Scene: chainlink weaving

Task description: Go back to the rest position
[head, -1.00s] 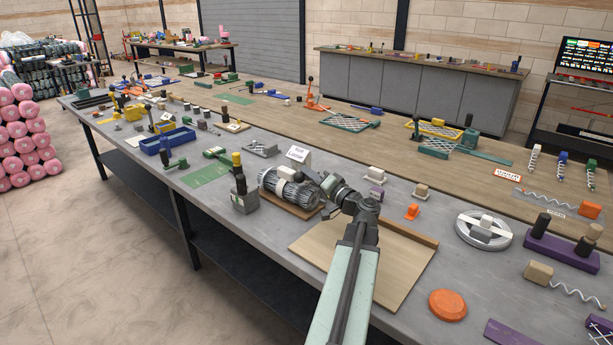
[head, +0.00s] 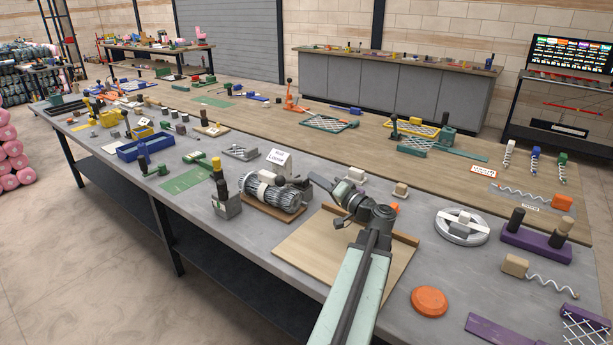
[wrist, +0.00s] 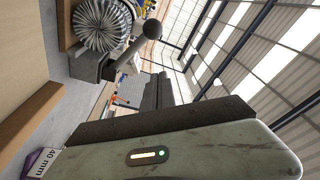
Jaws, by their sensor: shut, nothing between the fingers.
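My gripper (head: 322,184) is just right of the ribbed motor-like machine (head: 275,193) in the head view, above the grey bench (head: 240,255). It points left and away from me, and its fingers are together with nothing between them. In the wrist view the dark fingers of my gripper (wrist: 158,92) lie side by side, clear of the bench things. My arm is folded at the elbow above the wooden board (head: 300,250). No marker of a rest position shows.
The ribbed machine (wrist: 100,25) and a ball-ended lever (wrist: 143,30) show close by in the wrist view. A purple 40 mm block (wrist: 38,162) is at lower left. An orange disc (head: 429,301) and a grey wheel (head: 462,226) lie right of my arm. Open floor (head: 70,270) is at left.

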